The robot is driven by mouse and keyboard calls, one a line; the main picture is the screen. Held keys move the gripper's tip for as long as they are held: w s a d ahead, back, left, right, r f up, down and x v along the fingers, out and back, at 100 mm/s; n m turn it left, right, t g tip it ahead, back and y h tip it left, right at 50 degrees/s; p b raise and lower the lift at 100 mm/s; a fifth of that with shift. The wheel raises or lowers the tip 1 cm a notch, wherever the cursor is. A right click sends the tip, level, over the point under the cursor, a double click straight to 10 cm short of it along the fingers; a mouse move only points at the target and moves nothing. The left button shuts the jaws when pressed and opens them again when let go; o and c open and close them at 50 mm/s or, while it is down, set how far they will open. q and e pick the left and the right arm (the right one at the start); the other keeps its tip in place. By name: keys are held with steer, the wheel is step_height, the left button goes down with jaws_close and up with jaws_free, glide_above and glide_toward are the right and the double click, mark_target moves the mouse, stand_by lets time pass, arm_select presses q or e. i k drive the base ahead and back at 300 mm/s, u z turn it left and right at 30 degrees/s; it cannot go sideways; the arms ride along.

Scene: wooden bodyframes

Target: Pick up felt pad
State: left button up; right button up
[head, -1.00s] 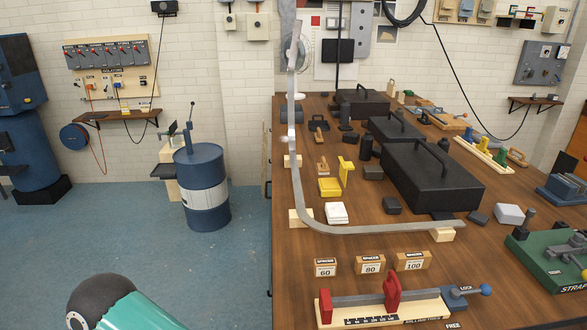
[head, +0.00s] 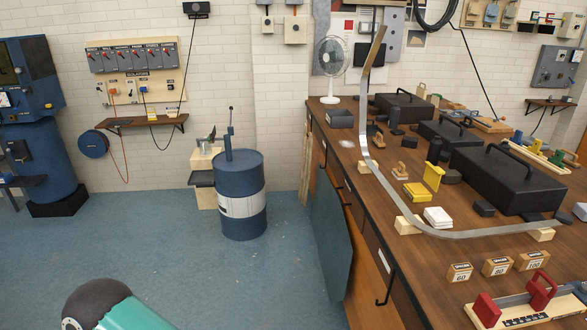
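No thing in view is plainly marked as the felt pad. A small white, stacked-looking block (head: 438,217) lies on the wooden bench (head: 400,290), inside the bend of a long grey metal strip (head: 440,233). It could be the felt pad, but I cannot tell its material. A teal and black link of my own arm shows at the lower left, over the floor. Neither of my grippers is in view.
The metal strip rests on wooden blocks (head: 408,225) and rises upright at its far end. Yellow parts (head: 417,192) and black cases (head: 508,178) stand on the bench. Spacer blocks (head: 498,267) sit nearer.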

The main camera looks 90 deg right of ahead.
mark_target(400, 174)
steer(key=u, duration=0.15)
steer(key=i, duration=0.9)
steer(key=z, duration=1)
steer(key=i, duration=0.2)
steer(key=z, duration=2.3)
steer(key=k, duration=0.6)
steer(key=z, duration=0.35)
steer(key=i, duration=1.65)
steer(key=u, duration=0.3)
